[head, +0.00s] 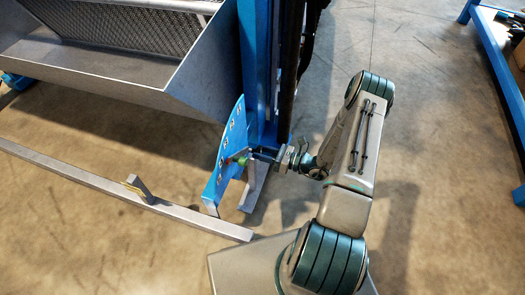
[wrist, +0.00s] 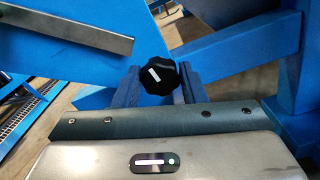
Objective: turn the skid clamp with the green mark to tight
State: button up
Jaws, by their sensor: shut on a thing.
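A black lobed knob (wrist: 158,76) with a white line on its face sits between the two fingers of my gripper (wrist: 156,86) in the wrist view. The fingers are shut on it from both sides. The white line is tilted, close to upright. In the head view my gripper (head: 262,156) reaches in from the right to the curved blue plate (head: 226,140) at the foot of the blue post. A small green mark (head: 243,161) shows by the fingertips, with a bit of red beside it. In the head view the knob is too small to tell from the fingers.
A blue post (head: 258,70) rises right behind my gripper. A grey metal trough (head: 120,65) with a mesh stands at the upper left. A long metal rail (head: 90,182) with an upright grey tab (head: 139,187) crosses the lower left.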

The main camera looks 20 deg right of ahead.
jog(key=m+p, duration=0.1)
jog(key=m, duration=0.3)
jog(key=shift+d+m, duration=0.1)
jog(key=shift+m, duration=0.2)
jog(key=m+p, duration=0.1)
jog(key=m, duration=0.6)
jog(key=m+p, duration=0.1)
jog(key=m, duration=0.6)
jog(key=shift+f+m+p, duration=0.2)
jog(key=shift+m+p, duration=0.1)
jog(key=shift+m, duration=0.1)
jog(key=o, duration=1)
jog(key=p+v, duration=0.2)
jog(key=v, duration=1.1)
jog(key=shift+s+d, duration=0.25)
jog(key=shift+d, duration=0.05)
